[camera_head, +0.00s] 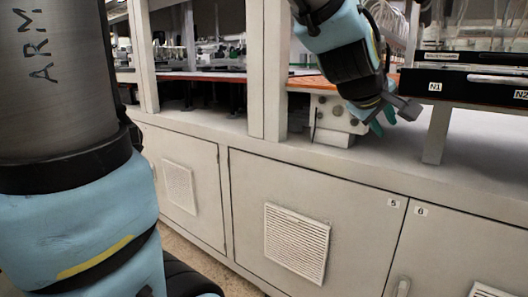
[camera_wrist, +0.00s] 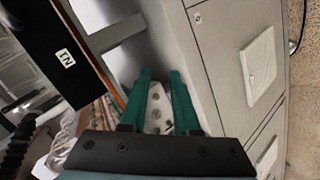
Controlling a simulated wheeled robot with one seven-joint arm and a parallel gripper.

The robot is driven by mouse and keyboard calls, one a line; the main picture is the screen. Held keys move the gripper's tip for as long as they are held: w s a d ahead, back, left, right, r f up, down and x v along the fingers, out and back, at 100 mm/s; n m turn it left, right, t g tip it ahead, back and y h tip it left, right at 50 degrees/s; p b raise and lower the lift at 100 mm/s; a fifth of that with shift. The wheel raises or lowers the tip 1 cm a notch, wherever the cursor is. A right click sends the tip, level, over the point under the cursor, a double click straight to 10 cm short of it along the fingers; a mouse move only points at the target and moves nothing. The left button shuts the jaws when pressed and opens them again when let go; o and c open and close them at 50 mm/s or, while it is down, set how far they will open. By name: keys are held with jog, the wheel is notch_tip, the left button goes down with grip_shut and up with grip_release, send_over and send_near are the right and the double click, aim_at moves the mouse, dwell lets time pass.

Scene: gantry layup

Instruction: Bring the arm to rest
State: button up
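My gripper (camera_head: 383,120) hangs at the end of my arm in front of the bench, at the upper right of the head view. In the wrist view its two green fingers (camera_wrist: 160,74) stand apart with a clear gap, and I see nothing held between them. A white block with holes (camera_wrist: 157,103) shows through the gap, beyond the fingers; I cannot tell how far off it is. In the head view a white block (camera_head: 335,121) stands on the bench ledge just left of the gripper.
Grey cabinets with vents (camera_head: 296,242) run below the bench ledge. A black drawer unit labelled N1 (camera_head: 465,87) is close to the right of my gripper. A grey upright post (camera_head: 268,70) stands to its left. Floor (camera_head: 212,262) shows at the lower left.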

jog(key=w+a+f+m+g+y+p, duration=0.1)
jog(key=w+a+f+y, duration=0.15)
jog(key=a, duration=0.35)
jog(key=w+a+f+y+p, duration=0.1)
jog(key=w+a+f, duration=0.1)
jog(key=a+f, duration=0.25)
jog(key=s+a+f+m+g+y+p, duration=0.1)
jog(key=s+a+f+g+y, duration=0.1)
jog(key=a, duration=0.9)
jog(key=s+a+f+m+g+y+p, duration=0.2)
jog(key=s+a+f+g, duration=0.1)
jog(key=a, duration=0.8)
notch_tip(320, 180, down, 3)
jog(key=shift+s+a+r+m+p, duration=0.1)
jog(key=shift+s+a+m+p, duration=0.2)
jog(key=shift+s, duration=0.2)
